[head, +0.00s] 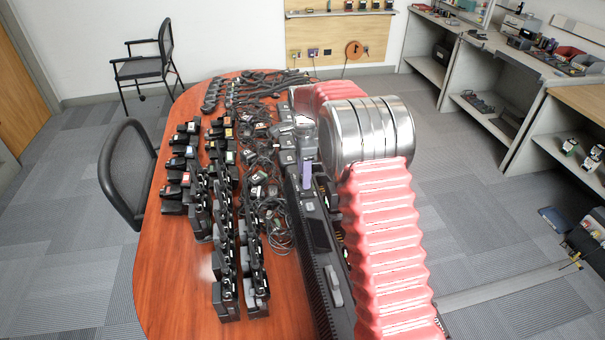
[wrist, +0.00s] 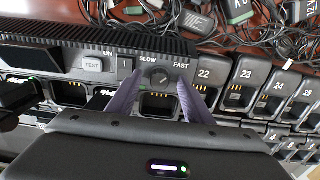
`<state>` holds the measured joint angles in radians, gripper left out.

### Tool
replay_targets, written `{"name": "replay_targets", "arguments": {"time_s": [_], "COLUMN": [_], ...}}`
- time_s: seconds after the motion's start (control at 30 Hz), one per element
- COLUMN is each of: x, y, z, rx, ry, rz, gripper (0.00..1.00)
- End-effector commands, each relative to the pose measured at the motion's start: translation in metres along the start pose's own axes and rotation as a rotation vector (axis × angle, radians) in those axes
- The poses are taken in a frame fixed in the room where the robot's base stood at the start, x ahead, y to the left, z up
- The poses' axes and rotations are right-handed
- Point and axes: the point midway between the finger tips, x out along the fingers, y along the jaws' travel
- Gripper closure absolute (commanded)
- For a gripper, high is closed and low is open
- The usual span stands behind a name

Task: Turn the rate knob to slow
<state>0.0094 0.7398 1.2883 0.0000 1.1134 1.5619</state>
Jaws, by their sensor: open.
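The rate knob (wrist: 160,77) is a small round dark knob on the black charger panel (wrist: 75,55), between the printed words SLOW on its left and FAST on its right. Its pointer is too small to read surely. My gripper (wrist: 159,80) is open, with one purple finger on each side of the knob. I cannot tell whether either finger touches it. In the head view, a purple finger of my gripper (head: 304,172) shows over the long black charger (head: 322,245); the knob is hidden there.
Numbered charging slots (wrist: 240,85) run to the right. Tangled cables (head: 265,190) and many radios (head: 225,265) crowd the wooden table (head: 165,290).

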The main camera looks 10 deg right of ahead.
Motion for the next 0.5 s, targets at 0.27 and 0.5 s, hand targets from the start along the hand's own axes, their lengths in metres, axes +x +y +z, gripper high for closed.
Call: {"name": "replay_targets", "arguments": {"time_s": [0.27, 0.5], "x": [0.0021, 0.0019], "y": [0.0000, 0.0000], "z": [0.0000, 0.0000], "rx": [0.000, 0.000], "ry": [0.000, 0.000], "rz": [0.000, 0.000], "gripper": [0.54, 0.69]}}
